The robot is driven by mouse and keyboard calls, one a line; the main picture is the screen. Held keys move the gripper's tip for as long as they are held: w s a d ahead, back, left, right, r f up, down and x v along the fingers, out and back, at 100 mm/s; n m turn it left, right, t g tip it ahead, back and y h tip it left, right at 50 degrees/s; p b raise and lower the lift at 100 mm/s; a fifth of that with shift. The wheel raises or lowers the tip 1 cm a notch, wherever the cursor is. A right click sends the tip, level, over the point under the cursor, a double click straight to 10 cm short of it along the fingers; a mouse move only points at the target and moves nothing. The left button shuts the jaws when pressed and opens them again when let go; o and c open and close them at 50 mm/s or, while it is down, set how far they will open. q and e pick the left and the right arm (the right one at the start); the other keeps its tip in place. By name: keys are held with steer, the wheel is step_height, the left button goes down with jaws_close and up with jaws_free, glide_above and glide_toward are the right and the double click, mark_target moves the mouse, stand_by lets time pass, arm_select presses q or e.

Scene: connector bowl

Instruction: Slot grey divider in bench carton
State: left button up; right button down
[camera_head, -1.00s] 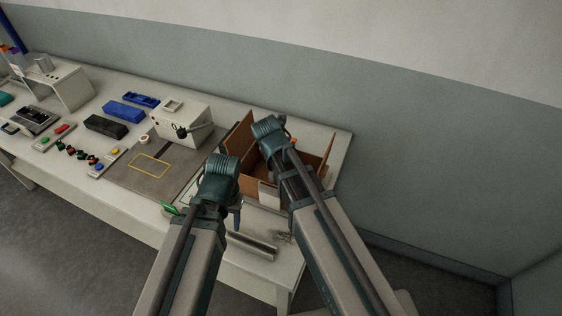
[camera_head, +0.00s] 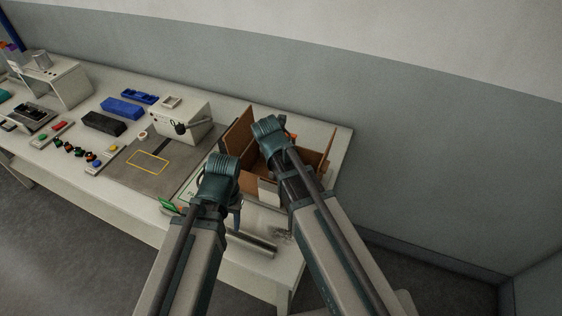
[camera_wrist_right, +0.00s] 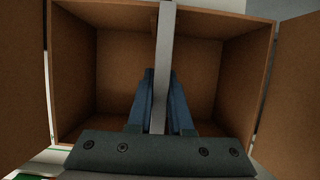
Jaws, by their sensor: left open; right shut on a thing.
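The brown bench carton (camera_head: 240,130) stands open on the bench with its flaps up, partly hidden behind my right arm. In the right wrist view its inner wall (camera_wrist_right: 72,70) and floor show. My right gripper (camera_wrist_right: 160,78) is shut on the grey divider (camera_wrist_right: 166,32), seen edge-on as a pale upright strip over the middle of the carton. How deep the divider sits, I cannot tell. The right fingertips are hidden in the head view. My left gripper (camera_head: 236,216) is open and empty, pointing down in front of the carton, apart from it.
A dark mat with a yellow outline (camera_head: 148,162) lies left of the carton, with a pale box with a black knob (camera_head: 181,122) behind it. Blue and black blocks lie further left. A metal bar (camera_head: 252,244) lies near the front edge.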

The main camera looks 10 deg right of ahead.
arm_select(q)
steer(key=shift+f+b, duration=1.6)
steer(key=shift+f, duration=0.05)
arm_select(e)
steer(key=shift+f, duration=1.65)
arm_select(q)
steer(key=shift+r, duration=0.1)
arm_select(e)
steer(key=c, duration=0.8)
jaws_free()
steer(key=shift+o, duration=0.2)
arm_select(q)
steer(key=shift+r, duration=0.1)
arm_select(e)
steer(key=shift+r, duration=0.15)
steer(key=p+v, duration=1.3)
steer(key=shift+s+r, duration=0.1)
steer(key=shift+r, duration=0.25)
arm_select(q)
step_height(320, 180, up, 12)
steer(key=shift+r, duration=0.25)
arm_select(e)
steer(key=shift+f, duration=0.1)
